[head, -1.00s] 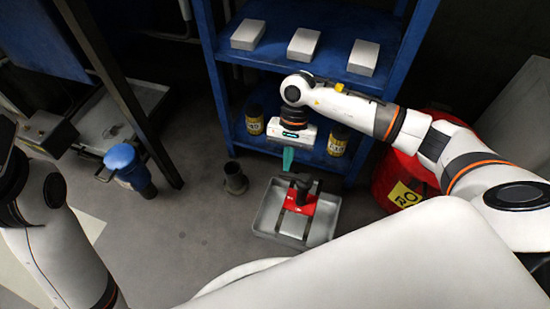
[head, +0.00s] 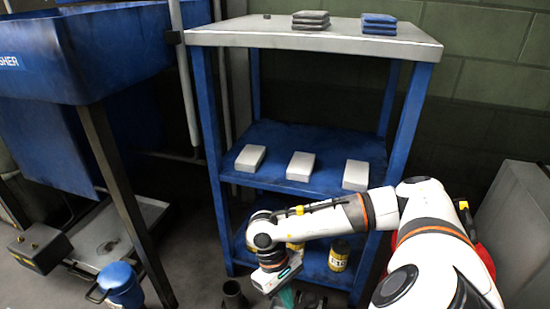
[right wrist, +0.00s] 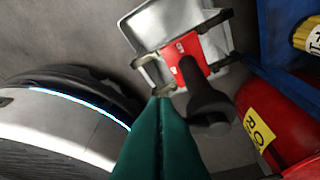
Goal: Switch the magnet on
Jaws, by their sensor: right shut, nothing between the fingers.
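In the head view my right gripper (head: 287,298) is at the bottom edge, and the red block is out of frame. My left gripper is not in view.
A blue shelf rack (head: 385,150) stands behind my right arm, holding white boxes (head: 301,166) and labelled cans (head: 339,256). A red drum (right wrist: 275,125) is right of the tray.

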